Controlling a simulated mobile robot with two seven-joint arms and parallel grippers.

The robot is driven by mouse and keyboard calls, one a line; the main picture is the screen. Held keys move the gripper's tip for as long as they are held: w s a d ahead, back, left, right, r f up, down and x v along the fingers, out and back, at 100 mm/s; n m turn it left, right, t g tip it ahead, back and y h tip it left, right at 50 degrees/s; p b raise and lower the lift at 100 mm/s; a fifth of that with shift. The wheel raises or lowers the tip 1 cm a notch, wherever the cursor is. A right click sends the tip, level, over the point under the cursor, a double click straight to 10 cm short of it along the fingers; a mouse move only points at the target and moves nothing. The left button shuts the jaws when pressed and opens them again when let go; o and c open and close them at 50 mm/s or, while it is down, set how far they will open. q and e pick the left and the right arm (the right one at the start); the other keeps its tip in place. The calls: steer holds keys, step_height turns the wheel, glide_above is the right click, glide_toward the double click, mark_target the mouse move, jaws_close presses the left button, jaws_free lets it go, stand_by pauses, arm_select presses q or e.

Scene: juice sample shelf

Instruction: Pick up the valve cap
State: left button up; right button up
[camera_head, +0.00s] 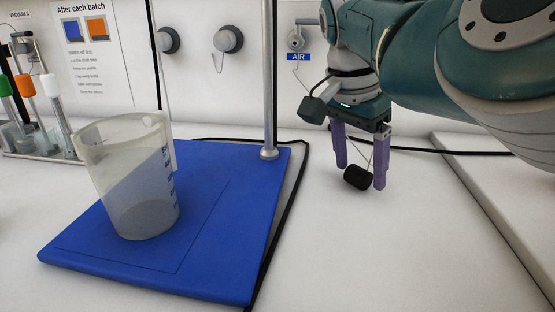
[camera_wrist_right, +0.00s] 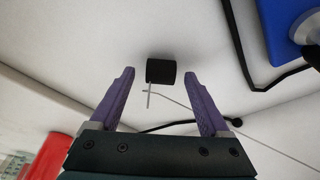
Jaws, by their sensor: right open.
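The valve cap (camera_head: 357,178) looks like a small black cylinder on the white bench top, with a thin light cord running up from it. It also shows in the right wrist view (camera_wrist_right: 161,71), at the fingertips and between them, with a thin pin or cord end beside it. My right gripper (camera_head: 362,174) points down over the cap, its two purple fingers open on either side. In the right wrist view the gripper (camera_wrist_right: 159,74) has a gap between each finger and the cap. My left gripper is not in view.
A translucent measuring beaker (camera_head: 130,190) stands on a blue stand base (camera_head: 215,255) with a metal post (camera_head: 268,90), left of the gripper. A black cable (camera_head: 290,215) runs along the base. A wall knob (camera_head: 296,40) is labelled AIR. A raised pale slab (camera_head: 500,200) lies at right.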

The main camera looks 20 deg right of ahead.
steer(key=shift+d+f, duration=0.15)
steer(key=shift+f, duration=0.35)
steer(key=shift+c, duration=0.2)
jaws_close()
